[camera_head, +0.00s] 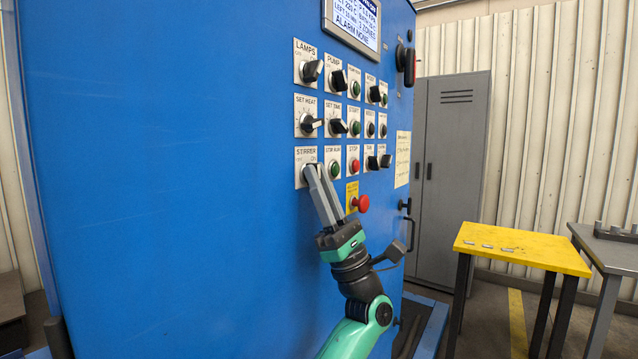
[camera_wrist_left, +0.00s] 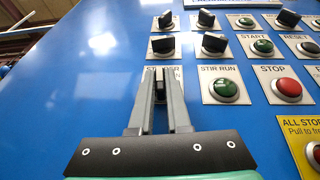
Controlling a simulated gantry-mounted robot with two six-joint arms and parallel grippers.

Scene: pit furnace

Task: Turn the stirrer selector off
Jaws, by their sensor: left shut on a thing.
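The stirrer selector (camera_head: 301,172) is on the left of the third row of controls on the blue panel, under a STIRRER label. My left gripper (camera_head: 312,172) reaches up to it from below, its fingers shut on the knob. In the left wrist view the dark selector knob (camera_wrist_left: 160,86) stands between the two grey fingertips, pointing roughly upright in that picture. The fingers hide part of the knob and plate, so its exact setting is hard to read. My right gripper is in neither view.
The green STIR RUN button (camera_head: 334,168) is close to the right of the selector, then the red STOP button (camera_head: 354,165). The set heat knob (camera_head: 311,124) is just above. A red all-stop button (camera_head: 361,203) sticks out at lower right. A yellow table (camera_head: 520,250) stands farther right.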

